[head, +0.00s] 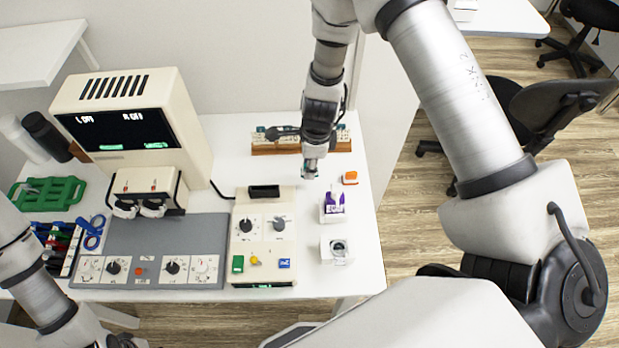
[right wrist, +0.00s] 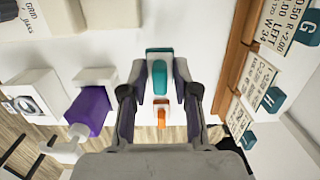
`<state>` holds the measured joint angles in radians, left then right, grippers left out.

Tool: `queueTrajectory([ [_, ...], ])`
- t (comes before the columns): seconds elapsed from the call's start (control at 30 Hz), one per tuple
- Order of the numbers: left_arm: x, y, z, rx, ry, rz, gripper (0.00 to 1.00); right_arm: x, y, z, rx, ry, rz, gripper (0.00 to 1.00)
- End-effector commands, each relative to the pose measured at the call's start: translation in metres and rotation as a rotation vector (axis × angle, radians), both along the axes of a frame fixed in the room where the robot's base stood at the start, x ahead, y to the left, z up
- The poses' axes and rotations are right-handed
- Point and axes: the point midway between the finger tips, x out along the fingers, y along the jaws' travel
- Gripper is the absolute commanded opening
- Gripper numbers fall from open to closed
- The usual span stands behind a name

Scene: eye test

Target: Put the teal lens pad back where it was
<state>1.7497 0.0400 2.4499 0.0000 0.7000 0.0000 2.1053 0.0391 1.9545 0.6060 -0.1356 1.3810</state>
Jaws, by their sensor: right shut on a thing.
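My right gripper (head: 309,168) points down above the white table, in front of the wooden rack. In the right wrist view its two fingers (right wrist: 158,98) are closed around the teal lens pad (right wrist: 159,84). The pad appears as a small teal spot at the fingertips in the head view (head: 309,176). The wooden rack (head: 275,151) stands at the back of the table, partly hidden by my right arm. In the right wrist view the rack (right wrist: 229,85) holds lettered cards with teal tabs. Of my left gripper (head: 122,341), only a dark part shows at the bottom edge.
A purple item in a white holder (head: 333,205) and a white block with a round top (head: 337,250) stand nearer. A cream control box (head: 262,238) is left of them. A display unit (head: 135,120) stands at left.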

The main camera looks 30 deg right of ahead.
Motion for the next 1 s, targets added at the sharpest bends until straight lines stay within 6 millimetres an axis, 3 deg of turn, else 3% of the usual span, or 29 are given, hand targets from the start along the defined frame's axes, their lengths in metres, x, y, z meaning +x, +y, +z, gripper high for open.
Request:
queueTrajectory([
  [0.2,0.0,0.0,-0.023,0.0,0.0,0.0,0.4,0.0,0.0,-0.04,-0.001,0.001,0.001,0.02],
  [0.57,0.0,0.0,-0.025,0.0,0.0,0.0,0.4,0.0,0.0,-0.043,0.0,0.0,0.003,0.02],
  [0.6,0.0,0.0,-0.025,0.0,0.0,0.0,0.4,0.0,0.0,-0.043,0.0,0.0,0.003,0.33],
  [0.67,0.0,0.0,-0.023,0.0,0.0,0.0,0.4,0.0,0.0,-0.042,0.0,0.0,0.003,0.54],
  [1.0,0.0,0.0,-0.02,0.0,0.0,0.0,0.4,0.0,0.0,-0.038,0.0,0.0,0.003,0.54],
])
